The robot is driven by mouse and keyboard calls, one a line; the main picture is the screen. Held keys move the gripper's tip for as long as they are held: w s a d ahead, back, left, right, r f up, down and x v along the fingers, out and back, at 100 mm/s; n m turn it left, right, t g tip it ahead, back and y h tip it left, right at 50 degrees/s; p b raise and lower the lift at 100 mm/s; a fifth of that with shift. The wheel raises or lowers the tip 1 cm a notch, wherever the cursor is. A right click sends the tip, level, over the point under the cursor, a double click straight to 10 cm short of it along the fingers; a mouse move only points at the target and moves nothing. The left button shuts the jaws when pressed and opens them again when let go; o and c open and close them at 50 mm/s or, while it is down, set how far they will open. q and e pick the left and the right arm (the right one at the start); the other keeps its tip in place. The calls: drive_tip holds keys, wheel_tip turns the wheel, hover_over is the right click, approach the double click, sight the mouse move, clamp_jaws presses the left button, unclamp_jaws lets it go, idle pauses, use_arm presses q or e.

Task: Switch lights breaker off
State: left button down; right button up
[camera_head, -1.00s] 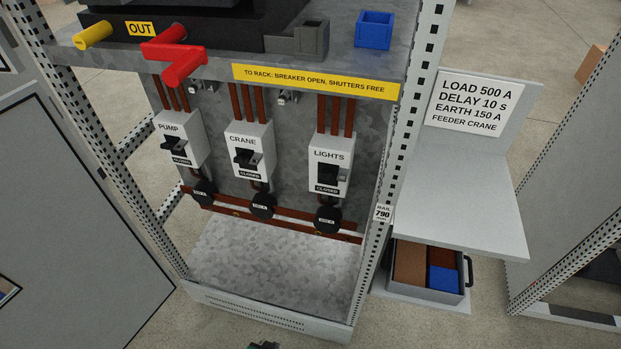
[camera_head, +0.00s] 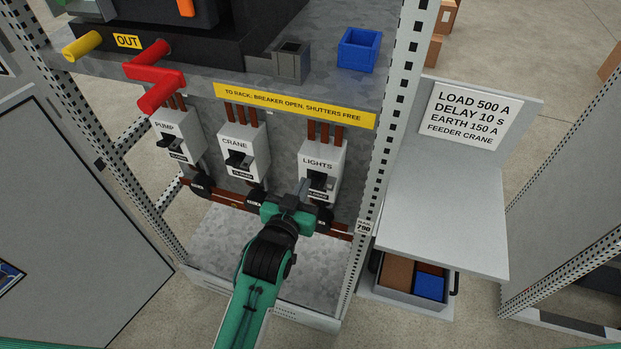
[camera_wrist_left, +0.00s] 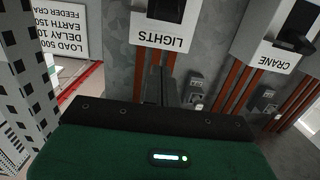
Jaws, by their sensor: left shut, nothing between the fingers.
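The lights breaker (camera_head: 334,159) is a white box with a black toggle (camera_head: 317,181) on the cabinet's back plate, right of the crane breaker (camera_head: 236,143) and pump breaker (camera_head: 171,127). Its lower label is too small to read surely now. My left gripper (camera_head: 304,187) is shut and empty, its fingertips just in front of and slightly left of the lights breaker's lower part; I cannot tell whether they touch. In the left wrist view the lights breaker (camera_wrist_left: 160,42) appears upside down beyond the dark fingers (camera_wrist_left: 158,85). My right gripper is not in view.
A shelf edge with a yellow strip (camera_head: 290,105) overhangs the breakers. A red handle (camera_head: 155,80) sticks out at upper left. A perforated post (camera_head: 385,150) stands right of the lights breaker. A grey side shelf (camera_head: 440,220) and open drawer (camera_head: 412,284) lie beyond it.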

use_arm(q)
drive_tip(key=p, duration=0.2)
hover_over(315, 181)
drive_tip(key=shift+a+f, duration=0.25)
drive_tip(key=shift+a, duration=0.05)
drive_tip(key=shift+s+a+f+p, duration=0.15)
drive_tip(key=shift+s+f+p, duration=0.2)
drive_tip(key=shift+f, duration=0.3)
drive_tip(key=shift+s+a+f+p, duration=0.1)
drive_tip(key=shift+s+f+p, duration=0.25)
drive_tip(key=shift+f, duration=0.25)
drive_tip(key=shift+s+f, duration=0.2)
drive_tip(key=shift+f, duration=0.55)
drive_tip(key=shift+a, duration=0.15)
